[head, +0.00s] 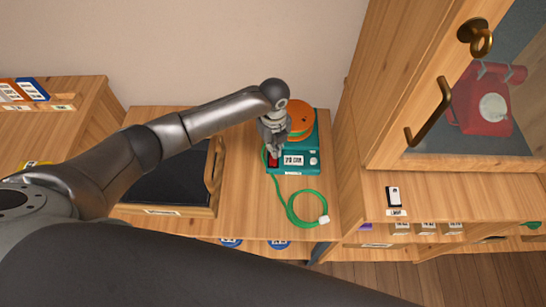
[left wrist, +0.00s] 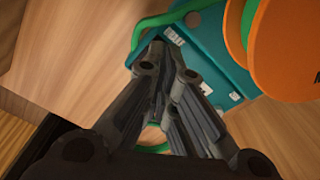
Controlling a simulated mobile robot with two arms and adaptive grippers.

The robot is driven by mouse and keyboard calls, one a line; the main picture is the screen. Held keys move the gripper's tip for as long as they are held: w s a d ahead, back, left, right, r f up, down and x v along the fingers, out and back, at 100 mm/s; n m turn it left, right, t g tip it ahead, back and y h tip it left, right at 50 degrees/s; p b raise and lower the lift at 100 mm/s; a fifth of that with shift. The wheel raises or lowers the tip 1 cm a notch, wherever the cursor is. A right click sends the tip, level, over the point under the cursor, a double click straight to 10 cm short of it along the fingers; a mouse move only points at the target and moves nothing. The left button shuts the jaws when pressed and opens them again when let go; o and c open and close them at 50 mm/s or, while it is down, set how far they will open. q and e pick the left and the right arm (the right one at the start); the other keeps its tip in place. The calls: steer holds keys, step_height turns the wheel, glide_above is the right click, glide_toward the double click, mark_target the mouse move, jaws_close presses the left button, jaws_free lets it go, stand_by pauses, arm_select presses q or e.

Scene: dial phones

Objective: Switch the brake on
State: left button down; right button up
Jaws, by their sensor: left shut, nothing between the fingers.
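A teal device (head: 300,168) with an orange disc (head: 301,117) on its back part stands on the wooden counter. Its front has a small red switch (head: 273,162) at the left, a white label and a round white spot at the right. My left gripper (head: 275,152) is shut and empty, pointing down at the device's left front, right beside the red switch. In the left wrist view the closed fingers (left wrist: 172,60) reach over the teal body (left wrist: 212,50) and hide the switch. Contact cannot be told.
A green cable (head: 292,211) with a white plug (head: 323,219) lies on the counter in front. A dark-topped box with a wooden handle (head: 214,165) stands left of the device. A cabinet with a red dial phone (head: 482,100) behind glass rises at the right.

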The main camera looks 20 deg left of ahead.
arm_select(q)
steer(key=shift+f+b, duration=0.35)
steer(key=shift+f, duration=0.3)
steer(key=shift+f+b, duration=0.35)
steer(key=shift+f, duration=0.25)
stand_by(0.4)
steer(key=shift+s+r, duration=0.1)
steer(key=shift+r+p, duration=0.8)
steer(key=shift+p, duration=0.25)
step_height(320, 180, up, 5)
steer(key=p, duration=0.5)
steer(key=shift+r, duration=0.2)
steer(key=shift+f, duration=0.1)
